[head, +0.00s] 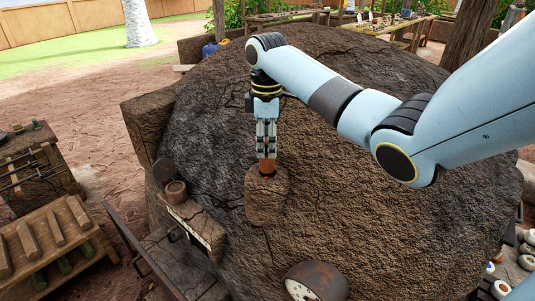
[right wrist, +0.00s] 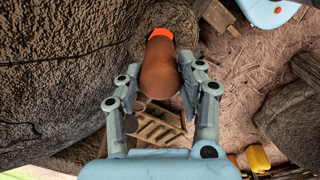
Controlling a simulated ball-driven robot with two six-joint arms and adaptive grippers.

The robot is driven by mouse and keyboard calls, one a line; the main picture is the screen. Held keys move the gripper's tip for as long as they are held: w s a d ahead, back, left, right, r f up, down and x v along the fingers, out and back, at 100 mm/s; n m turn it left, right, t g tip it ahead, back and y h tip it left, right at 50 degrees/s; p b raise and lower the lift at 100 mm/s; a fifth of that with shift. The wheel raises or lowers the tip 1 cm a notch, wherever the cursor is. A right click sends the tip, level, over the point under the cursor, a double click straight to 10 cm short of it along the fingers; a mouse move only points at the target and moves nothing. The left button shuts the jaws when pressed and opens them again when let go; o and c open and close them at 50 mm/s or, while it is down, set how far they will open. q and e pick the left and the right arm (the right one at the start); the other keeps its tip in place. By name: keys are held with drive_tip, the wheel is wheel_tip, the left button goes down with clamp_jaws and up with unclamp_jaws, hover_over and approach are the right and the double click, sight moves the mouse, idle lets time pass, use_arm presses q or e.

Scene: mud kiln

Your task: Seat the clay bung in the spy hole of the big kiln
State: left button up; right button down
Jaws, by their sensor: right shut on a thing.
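The big kiln (head: 360,140) is a wide, rough brown mud dome filling the middle of the head view. A rounded mud boss (head: 267,202) sticks out from its near side. My right gripper (head: 266,153) points down over this boss and is shut on the clay bung (head: 267,169). My left gripper is not in view.
A small clay pot (head: 176,193) stands on a ledge left of the boss. A round gauge (head: 315,283) sits below it. A slatted wooden bench (head: 45,245) and a tool table (head: 32,170) stand at the left.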

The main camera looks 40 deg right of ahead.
wheel_tip(320, 180, down, 3)
drive_tip(key=shift+s+f, duration=0.1)
drive_tip(key=shift+f, duration=0.05)
drive_tip(key=shift+d+f, duration=0.1)
drive_tip(key=shift+f, duration=0.3)
drive_tip(key=c, duration=0.8)
unclamp_jaws()
drive_tip(key=shift+f, duration=0.1)
drive_tip(key=shift+c, duration=0.2)
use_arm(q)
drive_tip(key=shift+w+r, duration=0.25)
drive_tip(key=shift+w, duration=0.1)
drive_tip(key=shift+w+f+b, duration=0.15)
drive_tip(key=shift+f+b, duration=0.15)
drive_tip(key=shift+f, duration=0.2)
use_arm(e)
wheel_tip(320, 180, up, 12)
drive_tip(key=shift+r, duration=0.15)
